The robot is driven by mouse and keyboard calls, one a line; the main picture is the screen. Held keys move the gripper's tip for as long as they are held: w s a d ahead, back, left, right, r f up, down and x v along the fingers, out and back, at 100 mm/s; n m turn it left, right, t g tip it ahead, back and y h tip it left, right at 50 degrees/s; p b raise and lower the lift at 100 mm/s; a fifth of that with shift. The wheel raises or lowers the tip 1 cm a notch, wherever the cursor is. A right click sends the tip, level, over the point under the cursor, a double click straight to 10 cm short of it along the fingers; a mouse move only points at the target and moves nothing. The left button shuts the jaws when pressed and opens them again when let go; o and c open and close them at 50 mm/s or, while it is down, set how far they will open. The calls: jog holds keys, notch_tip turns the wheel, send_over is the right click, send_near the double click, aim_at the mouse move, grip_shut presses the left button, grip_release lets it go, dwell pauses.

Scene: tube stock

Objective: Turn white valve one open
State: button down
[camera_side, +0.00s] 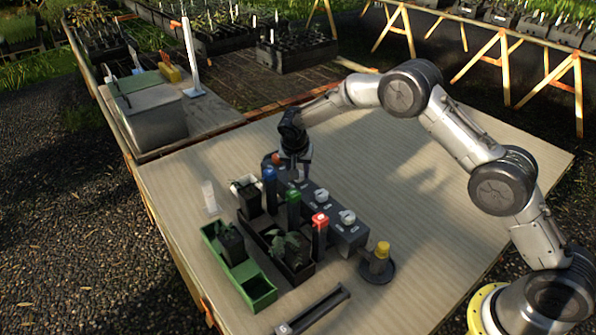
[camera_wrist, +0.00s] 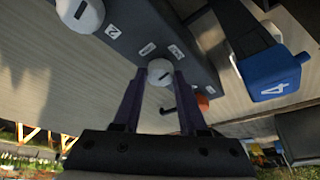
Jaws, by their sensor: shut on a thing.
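A dark valve block (camera_wrist: 135,22) carries white round knobs in a row. My gripper (camera_wrist: 161,76) is shut on the white knob (camera_wrist: 160,70) at the block's far end, one fingertip on each side, with a dark slot on its face. Beside it are white labels too small to read for sure. A second white knob (camera_wrist: 82,14) sits up and left, near a label 2. In the side view my gripper (camera_side: 302,178) points down at the far end of the block (camera_side: 347,238), hiding the held knob. Two other knobs (camera_side: 320,195) and (camera_side: 347,216) show there.
Blue (camera_side: 269,173), green (camera_side: 293,196) and red (camera_side: 320,220) capped posts stand close along the block. A green tray (camera_side: 262,293), a black tray, pots and a yellow-topped item (camera_side: 381,251) are nearby. The tabletop right of the block is clear.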

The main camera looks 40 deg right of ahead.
jog(key=n+y, duration=0.1)
jog(key=n, duration=0.2)
jog(key=shift+s+d+n+t, duration=0.1)
jog(key=shift+n+t, duration=0.2)
jog(key=shift+t, duration=0.1)
jog(key=n+y, duration=0.1)
jog(key=n, duration=0.3)
jog(key=shift+d+y, duration=0.15)
jog(key=shift+y, duration=0.25)
jog(key=n+y, duration=0.1)
jog(key=n, duration=0.3)
jog(key=shift+d+n+y, duration=0.15)
jog(key=shift+n+y, duration=0.85)
jog(key=shift+n, duration=1.3)
jog(key=shift+c, duration=2.2)
grip_release()
